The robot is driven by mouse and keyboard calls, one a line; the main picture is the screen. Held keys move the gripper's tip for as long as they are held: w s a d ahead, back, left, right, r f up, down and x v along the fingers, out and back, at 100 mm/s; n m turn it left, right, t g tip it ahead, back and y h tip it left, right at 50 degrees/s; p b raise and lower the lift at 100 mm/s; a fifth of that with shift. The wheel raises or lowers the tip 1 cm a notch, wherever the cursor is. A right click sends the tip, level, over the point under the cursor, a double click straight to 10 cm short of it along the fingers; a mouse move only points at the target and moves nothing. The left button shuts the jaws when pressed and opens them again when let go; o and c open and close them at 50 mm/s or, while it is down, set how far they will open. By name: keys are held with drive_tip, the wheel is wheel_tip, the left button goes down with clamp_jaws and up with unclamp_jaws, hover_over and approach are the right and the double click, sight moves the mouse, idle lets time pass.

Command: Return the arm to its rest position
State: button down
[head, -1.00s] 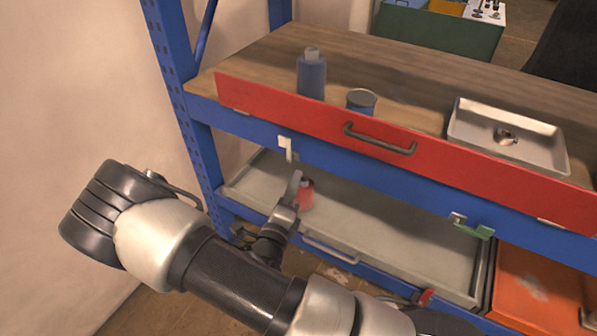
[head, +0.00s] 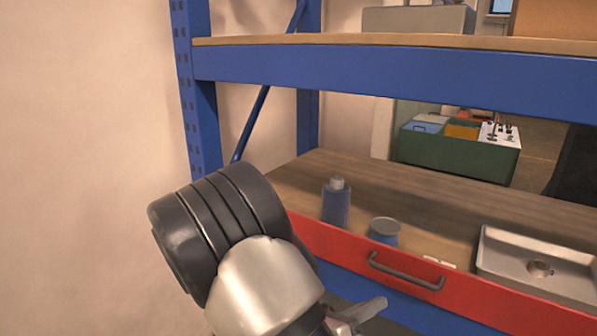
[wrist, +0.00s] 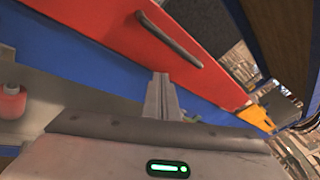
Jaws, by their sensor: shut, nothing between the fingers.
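My gripper (head: 362,311) is at the lower middle of the head view, in front of the blue beam below the red front panel (head: 420,283). My arm rises beside it and covers the panel's left end. In the wrist view the gripper's fingers (wrist: 161,88) are together, with nothing between them. The red panel with its dark handle (wrist: 168,39) shows just beyond the fingertips there. I cannot tell whether the fingertips touch the rack.
A blue bottle (head: 336,203), a blue can (head: 384,231) and a metal tray (head: 490,262) stand on the wooden shelf. A blue upright (head: 203,115) is behind my arm. A red-pink object (wrist: 11,101) is at the wrist view's left edge. Free room lies left, before the wall.

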drive_tip(key=s+d+r+m+g+y, duration=0.3)
drive_tip(key=s+m+g, duration=0.1)
drive_tip(key=s+m, duration=0.4)
drive_tip(key=s+d+r+m+g+y, duration=0.25)
drive_tip(key=s+m+g, duration=0.25)
drive_tip(key=m, duration=0.5)
drive_tip(key=s+a+r+m+t+y, duration=0.2)
drive_tip(key=a+r+m+y, duration=0.1)
drive_tip(key=r+m, duration=0.3)
drive_tip(key=s+a+r+m+t+y, duration=0.2)
drive_tip(key=a+r+m+t+y, duration=0.1)
drive_tip(key=a+r+m+y, duration=0.1)
drive_tip(key=r+m+y, duration=0.1)
drive_tip(key=m, duration=0.1)
drive_tip(key=shift+s+a+r+m+t+y, duration=0.25)
drive_tip(key=shift+s+r+m+t+y, duration=0.05)
drive_tip(key=shift+r+m+y, duration=0.1)
